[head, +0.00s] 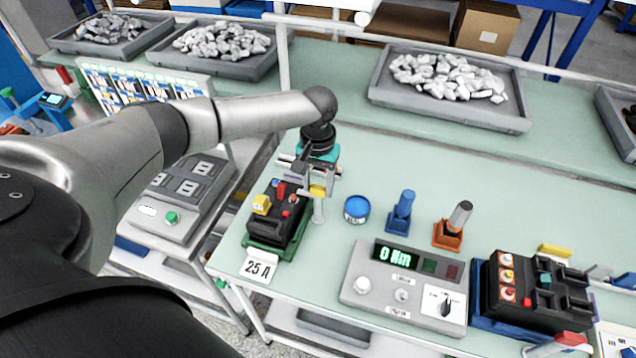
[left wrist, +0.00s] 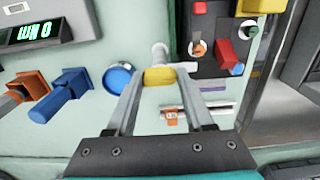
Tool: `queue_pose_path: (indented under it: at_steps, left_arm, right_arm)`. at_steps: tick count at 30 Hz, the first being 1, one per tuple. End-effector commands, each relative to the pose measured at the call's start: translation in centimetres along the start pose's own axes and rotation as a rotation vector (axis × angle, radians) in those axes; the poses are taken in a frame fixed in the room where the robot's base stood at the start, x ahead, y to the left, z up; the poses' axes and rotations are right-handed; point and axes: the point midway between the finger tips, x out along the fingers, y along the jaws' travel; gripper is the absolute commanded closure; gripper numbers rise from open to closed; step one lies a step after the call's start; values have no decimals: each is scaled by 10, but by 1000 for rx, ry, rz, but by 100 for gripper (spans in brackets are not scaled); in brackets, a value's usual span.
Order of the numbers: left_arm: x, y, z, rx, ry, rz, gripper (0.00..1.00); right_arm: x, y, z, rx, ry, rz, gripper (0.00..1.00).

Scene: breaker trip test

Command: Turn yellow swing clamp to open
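The yellow swing clamp (head: 318,191) stands on a pale post at the right side of the left black breaker (head: 270,227), which sits in a green base. In the left wrist view its yellow part (left wrist: 160,77) lies between my fingertips, and a pale arm reaches from it towards the breaker. My left gripper (left wrist: 161,82) points down at the clamp, one finger on each side of the yellow part. The fingers appear to touch it, with no clear gap. In the head view my gripper (head: 316,180) partly hides the clamp. My right gripper is not in view.
A yellow block (head: 262,203) and red parts sit on the breaker. A blue round container (head: 357,208), a blue tool (head: 401,211) and an orange-based tool (head: 454,226) stand to the right. A grey "0 Nm" meter (head: 404,287) and another black breaker (head: 535,290) lie nearer.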

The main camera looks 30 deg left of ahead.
Motion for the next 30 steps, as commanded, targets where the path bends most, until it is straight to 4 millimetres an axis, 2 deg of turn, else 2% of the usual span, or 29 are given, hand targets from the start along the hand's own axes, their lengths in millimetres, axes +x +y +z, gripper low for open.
queue_pose_path:
  at_steps: [1,12,13,22,30]
  left_arm:
    - [0,0,0,0,0,0,57]
    - [0,0,0,0,0,-1,98]
    - [0,0,0,0,0,-1,100]
    - [-1,0,0,31,-1,-1,100]
    - [-2,0,1,183,-2,1,100]
  right_arm:
    - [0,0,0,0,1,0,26]
    - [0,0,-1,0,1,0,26]
    - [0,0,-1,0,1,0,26]
    - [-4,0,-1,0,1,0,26]
    - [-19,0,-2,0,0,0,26]
